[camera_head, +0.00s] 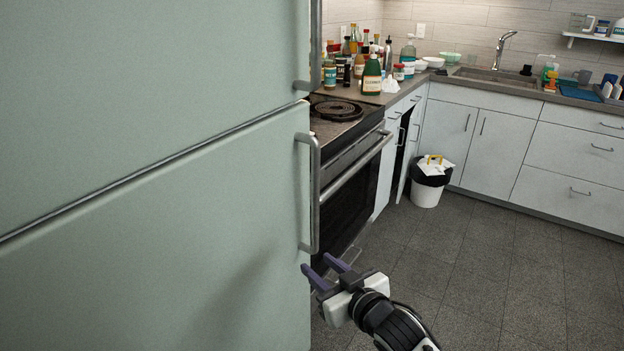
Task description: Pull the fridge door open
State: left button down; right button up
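The pale green fridge fills the left of the head view, with an upper door (150,80) and a lower door (170,250) parted by a dark seam. Both doors look closed. The lower door has a vertical metal handle (315,195) on its right edge. The upper door's handle (315,50) is above it. My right gripper (320,267) is just below the lower handle's bottom end, near the door's right edge. Its two purple fingers are apart with nothing seen between them. I cannot tell whether a finger touches the door. My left gripper is not in view.
A coil stove (345,125) with an oven handle stands right behind the fridge edge. White cabinets (490,140) run along the back, and one narrow door by the stove stands ajar. A white bin (428,194) stands on the floor. The grey tiled floor (490,265) at right is clear.

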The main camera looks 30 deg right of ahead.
aim_at(317, 175)
jog(key=w+d+r+m+t+h, duration=0.1)
jog(key=w+d+r, duration=0.2)
jog(key=r, duration=0.4)
jog(key=w+d+r+m+t+h, duration=0.1)
jog(key=w+d+r+t, duration=0.1)
jog(key=d+r, duration=0.35)
jog(key=w, duration=0.5)
jog(key=w+r, duration=0.1)
jog(key=w, duration=0.2)
jog(key=shift+w+a, duration=0.1)
jog(key=shift+w, duration=0.9)
jog(key=shift+c, duration=0.5)
jog(key=shift+f, duration=0.1)
grip_shut()
